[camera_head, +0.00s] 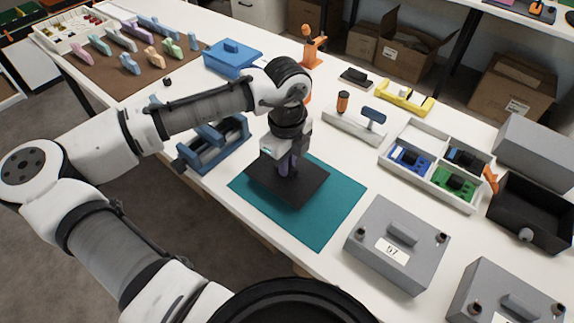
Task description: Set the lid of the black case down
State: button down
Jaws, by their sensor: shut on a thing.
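The lid of the black case (307,187) is a flat, dark, square plate over the teal mat (340,205). My gripper (287,168) points down at its middle and is shut on its upright grip, which is mostly hidden by the fingers. The lid looks about level and covers the upper left part of the mat. I cannot tell whether it touches the mat or hangs just above it. No case body shows clearly beneath it.
A grey case (398,262) stands right of the mat, and another (495,300) beyond it. A blue fixture (212,145) is close on the left. The mat's right part is clear.

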jog(key=shift+f, duration=0.85)
jog(key=shift+f, duration=0.15)
jog(key=c, duration=1.5)
grip_release()
jog(key=shift+o, duration=0.2)
